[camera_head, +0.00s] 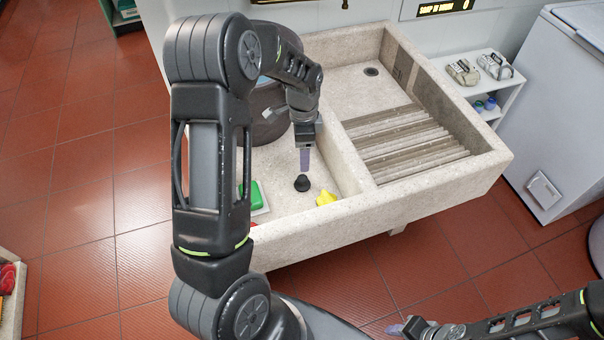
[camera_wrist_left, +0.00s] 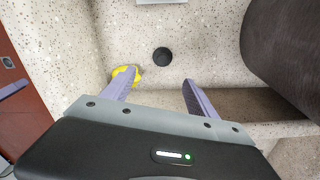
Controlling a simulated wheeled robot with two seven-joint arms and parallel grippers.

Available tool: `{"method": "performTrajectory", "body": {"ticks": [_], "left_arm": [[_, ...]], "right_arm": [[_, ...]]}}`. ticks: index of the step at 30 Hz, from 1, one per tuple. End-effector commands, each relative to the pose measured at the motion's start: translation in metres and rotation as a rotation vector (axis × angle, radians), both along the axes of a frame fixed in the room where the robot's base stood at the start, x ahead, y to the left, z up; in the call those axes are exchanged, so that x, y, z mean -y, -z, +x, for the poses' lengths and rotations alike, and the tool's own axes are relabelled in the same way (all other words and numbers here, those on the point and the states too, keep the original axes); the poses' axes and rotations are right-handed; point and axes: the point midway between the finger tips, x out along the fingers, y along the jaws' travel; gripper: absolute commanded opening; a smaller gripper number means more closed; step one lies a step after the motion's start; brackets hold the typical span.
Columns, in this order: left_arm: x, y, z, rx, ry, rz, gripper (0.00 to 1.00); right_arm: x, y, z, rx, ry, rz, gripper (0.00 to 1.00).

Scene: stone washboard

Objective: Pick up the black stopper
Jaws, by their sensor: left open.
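The black stopper (camera_head: 302,184) stands on the floor of the stone sink's left basin (camera_head: 285,205). In the left wrist view the stopper (camera_wrist_left: 162,57) is a small dark round shape beyond my fingertips, apart from them. My left gripper (camera_head: 305,160) points down just above the stopper in the head view. In the wrist view its two purple fingers (camera_wrist_left: 159,77) are spread with nothing between them. My right gripper (camera_head: 394,330) is at the bottom right, away from the sink; its fingers are too small to judge.
A yellow object (camera_head: 326,198) lies right of the stopper, and a green object (camera_head: 252,194) lies left of it. A large dark round vessel (camera_head: 262,128) stands behind in the basin. A stone divider separates the ribbed washboard (camera_head: 405,148) on the right.

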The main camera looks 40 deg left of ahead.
Motion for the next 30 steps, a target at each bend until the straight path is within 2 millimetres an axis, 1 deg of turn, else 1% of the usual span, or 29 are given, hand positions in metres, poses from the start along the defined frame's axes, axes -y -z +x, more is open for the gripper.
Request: {"method": "performTrajectory", "body": {"ticks": [1,9,13,15,26,30], "left_arm": [[0.000,0.014,0.000,0.000,0.000,0.000,0.68],[0.000,0.052,0.000,0.000,0.000,0.000,0.68],[0.000,0.066,0.000,0.000,0.000,0.000,0.68],[0.000,0.069,0.000,0.001,0.000,0.001,0.68],[0.000,0.068,0.000,0.000,0.000,0.000,0.68],[0.000,0.079,-0.001,-0.002,0.000,-0.001,0.68]], "right_arm": [[0.000,0.013,0.000,0.002,0.001,0.002,0.36],[-0.003,0.048,0.004,0.015,-0.003,0.011,0.36],[-0.003,0.061,0.005,0.020,-0.005,0.014,0.36],[-0.004,0.063,0.005,0.021,-0.004,0.015,0.36],[-0.004,0.061,0.006,0.023,-0.005,0.015,0.36],[-0.004,0.059,0.006,0.023,-0.005,0.015,0.36]]}}
